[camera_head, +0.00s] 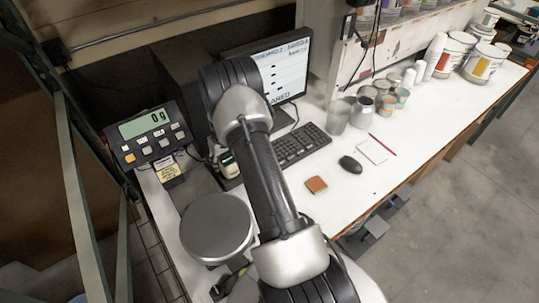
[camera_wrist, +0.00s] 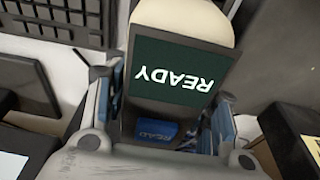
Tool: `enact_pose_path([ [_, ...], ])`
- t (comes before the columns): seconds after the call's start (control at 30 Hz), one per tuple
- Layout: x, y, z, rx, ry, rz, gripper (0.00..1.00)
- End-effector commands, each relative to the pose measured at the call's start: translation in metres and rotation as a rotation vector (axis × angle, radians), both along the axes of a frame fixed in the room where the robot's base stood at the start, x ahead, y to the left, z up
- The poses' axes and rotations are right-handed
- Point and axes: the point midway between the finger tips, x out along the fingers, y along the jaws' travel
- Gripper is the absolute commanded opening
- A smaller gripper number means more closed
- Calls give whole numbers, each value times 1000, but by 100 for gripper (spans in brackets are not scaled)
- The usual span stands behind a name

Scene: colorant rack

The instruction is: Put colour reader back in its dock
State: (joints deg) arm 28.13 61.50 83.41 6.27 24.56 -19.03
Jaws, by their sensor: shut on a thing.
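The colour reader (camera_wrist: 180,65) fills the middle of the wrist view, with a cream top, a dark green screen reading READY upside down and a blue READ button. It also shows as a small pale shape beside my arm in the head view (camera_head: 229,163). My gripper (camera_wrist: 168,108) is shut on the reader, with a blue-padded finger on each side of it. In the head view my arm hides most of the gripper. Dark parts lie around the reader's lower end, but I cannot tell for sure which is the dock or whether the reader touches it.
The scale display (camera_head: 151,133) reads 0 g at the left, above the round scale pan (camera_head: 217,227). The monitor (camera_head: 286,67) and keyboard (camera_head: 301,145) stand close by.

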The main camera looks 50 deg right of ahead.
Motion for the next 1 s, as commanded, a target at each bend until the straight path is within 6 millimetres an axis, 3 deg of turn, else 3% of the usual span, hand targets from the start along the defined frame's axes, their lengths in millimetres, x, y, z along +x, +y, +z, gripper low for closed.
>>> enact_pose_path([
  [0.33,2,-1,-1,-2,-5,1,0],
  [0.37,1,0,-1,-1,-2,0,53],
  [0.4,1,0,-1,-1,-2,0,56],
  [0.63,1,0,-1,-2,-2,1,71],
  [1.0,1,0,1,-2,-2,1,71],
])
